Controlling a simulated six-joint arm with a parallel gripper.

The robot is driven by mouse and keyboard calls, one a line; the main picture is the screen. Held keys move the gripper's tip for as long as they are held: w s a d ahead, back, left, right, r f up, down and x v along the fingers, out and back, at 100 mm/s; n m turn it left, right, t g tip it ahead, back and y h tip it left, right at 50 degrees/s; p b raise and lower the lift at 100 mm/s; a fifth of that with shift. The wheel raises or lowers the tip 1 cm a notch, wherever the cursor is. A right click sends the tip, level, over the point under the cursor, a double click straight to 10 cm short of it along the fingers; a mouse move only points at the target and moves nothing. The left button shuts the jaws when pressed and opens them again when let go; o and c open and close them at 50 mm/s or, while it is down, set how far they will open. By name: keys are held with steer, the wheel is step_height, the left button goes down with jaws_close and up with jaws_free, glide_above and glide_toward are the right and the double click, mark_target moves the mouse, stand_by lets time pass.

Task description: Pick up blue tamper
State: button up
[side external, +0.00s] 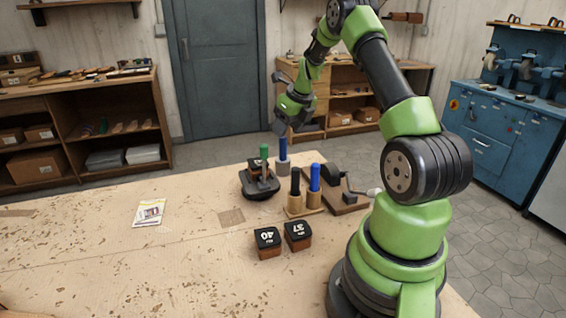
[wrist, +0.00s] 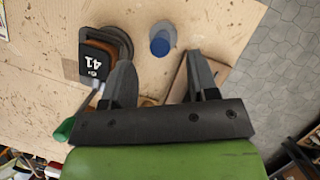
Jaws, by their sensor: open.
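A blue tamper (side external: 283,147) with a greyish lower part stands upright on the workbench, near its far edge. In the wrist view the blue tamper (wrist: 160,44) shows from above, just beyond the fingertips and roughly in line with the gap between them. My gripper (side external: 280,127) is above it in the side view, close to its top; whether they touch is not clear there. In the wrist view my gripper (wrist: 160,72) is open with nothing between the fingers. A second blue-handled tool (side external: 315,178) stands in a wooden holder with a black-handled one.
Left of the tamper, a dark round stand (side external: 260,187) holds a block marked 41 (wrist: 93,66) and a green-handled tool (side external: 264,152). A dark device with a crank (side external: 345,190) stands at right. Two numbered blocks (side external: 268,241) sit nearer. The bench's left side is mostly clear.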

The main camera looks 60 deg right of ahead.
mark_target(281, 146)
steer(key=x, duration=0.7)
steer(key=shift+f, duration=0.5)
steer(key=shift+s, duration=0.1)
jaws_close()
